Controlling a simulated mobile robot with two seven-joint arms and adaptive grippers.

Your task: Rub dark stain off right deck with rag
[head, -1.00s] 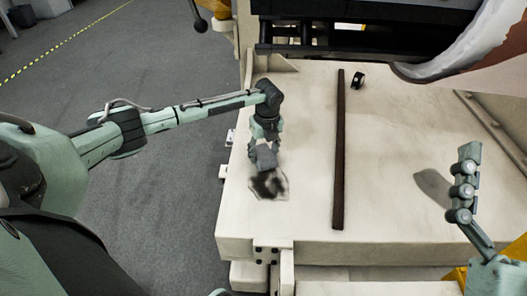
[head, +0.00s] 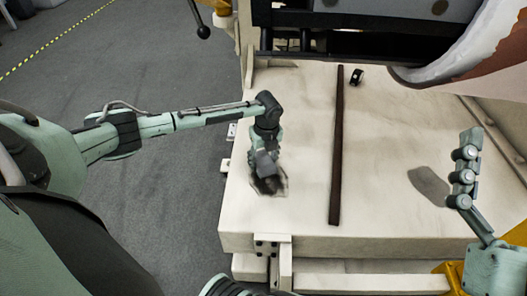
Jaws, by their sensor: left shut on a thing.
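My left gripper (head: 265,168) points down over the left part of the pale deck (head: 385,215). It is shut on a small grey bundle, which looks like the rag (head: 264,160). Right under it is a dark blotchy stain (head: 270,186) with a paler ragged edge, partly hidden by the gripper and rag. I cannot tell whether the rag presses on the deck. This stain lies left of the dark bar in the picture. My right gripper (head: 467,150) is raised at the right, away from the stain. Its fingers are not clear enough to tell open from shut.
A long dark bar (head: 337,150) divides the deck. A small black ring-like part (head: 356,76) lies near its far end. A soft grey patch (head: 429,186), perhaps a shadow, is beside my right arm. Machine parts with a rounded cover (head: 470,50) bound the back. The deck's middle is clear.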

